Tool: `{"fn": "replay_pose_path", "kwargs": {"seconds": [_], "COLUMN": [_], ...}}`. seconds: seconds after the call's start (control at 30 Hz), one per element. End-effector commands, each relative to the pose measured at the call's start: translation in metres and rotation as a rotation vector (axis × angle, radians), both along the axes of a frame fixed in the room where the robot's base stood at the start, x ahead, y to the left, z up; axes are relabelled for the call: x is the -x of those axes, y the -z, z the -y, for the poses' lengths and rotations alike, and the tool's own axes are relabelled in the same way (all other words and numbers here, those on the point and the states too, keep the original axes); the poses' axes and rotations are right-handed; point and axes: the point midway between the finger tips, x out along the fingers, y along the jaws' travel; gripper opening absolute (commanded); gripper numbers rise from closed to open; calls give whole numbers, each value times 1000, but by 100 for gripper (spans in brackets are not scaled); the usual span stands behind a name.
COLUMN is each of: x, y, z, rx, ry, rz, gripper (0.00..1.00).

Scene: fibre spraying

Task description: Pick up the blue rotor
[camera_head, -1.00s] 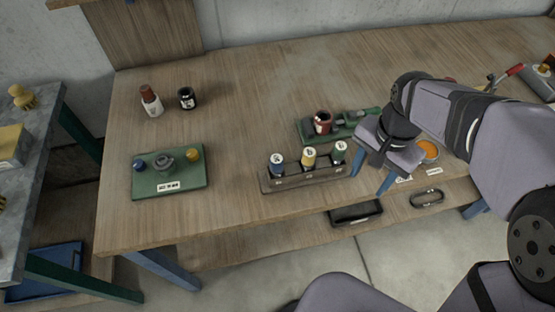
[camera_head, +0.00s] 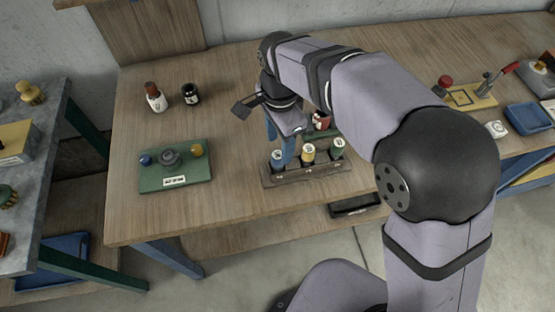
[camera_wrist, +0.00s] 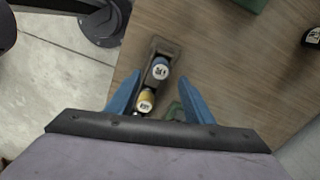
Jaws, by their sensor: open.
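A blue cylinder with a white, marked top (camera_head: 278,158), which fits the blue rotor, stands in the left slot of a dark rack (camera_head: 300,179). A yellow one (camera_head: 308,154) and a green one (camera_head: 337,149) stand beside it. My gripper (camera_head: 280,143) is above the rack's left end, its blue fingers spread. In the wrist view, the blue cylinder (camera_wrist: 160,70) and the yellow one (camera_wrist: 146,98) lie between the open fingers (camera_wrist: 160,82). Nothing is held. The gap between fingertips and cylinder is hard to judge.
A green board (camera_head: 176,178) with small blue, grey and yellow parts lies to the left. A white bottle with a brown cap (camera_head: 155,98) and a dark jar (camera_head: 190,94) stand behind it. A red container (camera_head: 321,120) stands behind the rack, partly hidden by my arm.

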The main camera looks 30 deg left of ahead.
Motion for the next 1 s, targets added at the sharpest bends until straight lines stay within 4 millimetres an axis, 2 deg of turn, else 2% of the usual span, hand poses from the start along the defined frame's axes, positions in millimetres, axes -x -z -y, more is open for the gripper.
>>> {"fn": "replay_pose_path", "kwargs": {"seconds": [0.27,0.63,0.93,0.97,1.0], "x": [1,4,4,4,4], "y": [9,50,55,55,55], "z": [0,-2,-2,-2,-2], "rx": [2,1,-1,-1,-1], "ry": [-1,0,0,-1,-1], "rz": [-1,-1,1,0,0], "gripper": [48,48,48,43,33]}}
